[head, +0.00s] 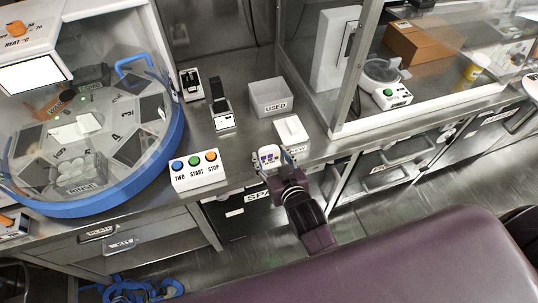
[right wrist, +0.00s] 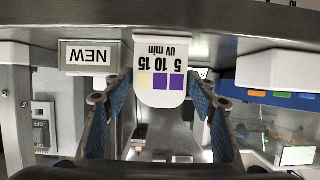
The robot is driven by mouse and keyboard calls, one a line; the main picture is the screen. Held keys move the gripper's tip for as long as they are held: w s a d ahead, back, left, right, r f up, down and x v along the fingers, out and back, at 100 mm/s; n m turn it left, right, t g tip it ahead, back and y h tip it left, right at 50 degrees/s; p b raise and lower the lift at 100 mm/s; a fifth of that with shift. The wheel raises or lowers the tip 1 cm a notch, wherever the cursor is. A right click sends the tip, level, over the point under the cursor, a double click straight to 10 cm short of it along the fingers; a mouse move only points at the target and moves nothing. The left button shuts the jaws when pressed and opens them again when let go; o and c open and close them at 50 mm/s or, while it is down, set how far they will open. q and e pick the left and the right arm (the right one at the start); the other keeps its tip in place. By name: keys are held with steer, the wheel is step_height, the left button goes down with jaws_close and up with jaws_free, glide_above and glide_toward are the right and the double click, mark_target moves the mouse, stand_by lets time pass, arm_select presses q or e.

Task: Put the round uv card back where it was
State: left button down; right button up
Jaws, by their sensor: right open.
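The round uv card (head: 269,157) is white with a rounded end, at the front edge of the steel counter below the white box. In the right wrist view the uv card (right wrist: 161,80) shows upside-down print "5 10 15 UV min" and one pale and two purple patches. My right gripper (head: 275,165) is open, its fingers on either side of the card. In the right wrist view there are gaps between the blue finger pads and the card. Whether the card rests on anything is hard to tell. My left gripper is not in view.
A white lidded box (head: 291,129) stands just behind the card; the NEW label (right wrist: 88,56) is left of it in the wrist view. A USED bin (head: 270,97), a button box (head: 196,171) and a blue-rimmed round machine (head: 174,125) are to the left. A glass enclosure (head: 343,100) stands right.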

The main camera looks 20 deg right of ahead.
mark_target(271, 166)
steer(key=shift+c, duration=0.6)
steer(key=c, duration=0.7)
steer(key=shift+r, duration=0.15)
step_height(271, 166, up, 20)
steer(key=shift+f, duration=0.2)
